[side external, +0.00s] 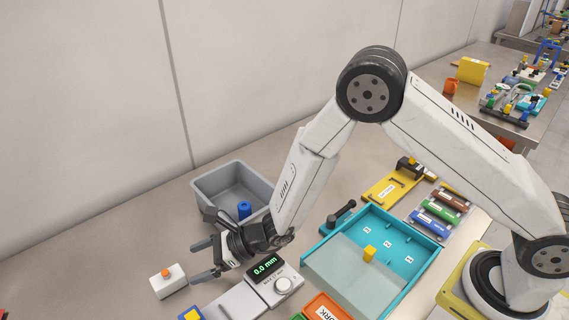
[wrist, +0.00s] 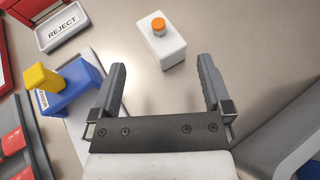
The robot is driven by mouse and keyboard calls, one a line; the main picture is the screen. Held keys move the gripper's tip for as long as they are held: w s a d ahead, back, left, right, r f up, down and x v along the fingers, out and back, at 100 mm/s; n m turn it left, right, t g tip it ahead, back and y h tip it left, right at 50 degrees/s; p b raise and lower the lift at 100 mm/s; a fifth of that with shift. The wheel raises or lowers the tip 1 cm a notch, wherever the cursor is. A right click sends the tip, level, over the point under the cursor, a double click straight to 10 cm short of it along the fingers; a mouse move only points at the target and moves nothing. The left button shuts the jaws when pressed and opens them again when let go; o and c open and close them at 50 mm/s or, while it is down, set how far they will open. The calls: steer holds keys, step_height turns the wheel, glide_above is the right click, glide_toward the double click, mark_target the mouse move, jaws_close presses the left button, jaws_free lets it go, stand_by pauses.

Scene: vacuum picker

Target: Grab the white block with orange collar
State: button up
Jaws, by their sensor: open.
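The white block with orange collar (side external: 168,281) stands upright on the table at the lower left of the side view. In the wrist view the white block (wrist: 166,50) is ahead of the fingertips, with its round orange top facing up. My gripper (side external: 197,260) is open and empty, just to the right of the block in the side view. In the wrist view my gripper (wrist: 163,75) has its two fingers spread wide, and the block lies beyond the gap between them, apart from both.
A grey bin (side external: 205,184) with a blue piece stands behind my gripper. A display unit (side external: 265,268) reading 0.0 mm is to the right. The wrist view shows a blue stand (wrist: 72,90) with a yellow piece left of the fingers, and a REJECT tray (wrist: 62,28). Table around the block is clear.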

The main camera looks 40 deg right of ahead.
mark_target(170, 274)
steer(key=shift+w+a+f, duration=0.25)
steer(key=shift+w+a, duration=0.05)
steer(key=shift+a, duration=0.3)
steer(key=shift+x, duration=2.6)
steer(key=shift+r, duration=0.1)
steer(key=shift+c, duration=0.2)
jaws_close()
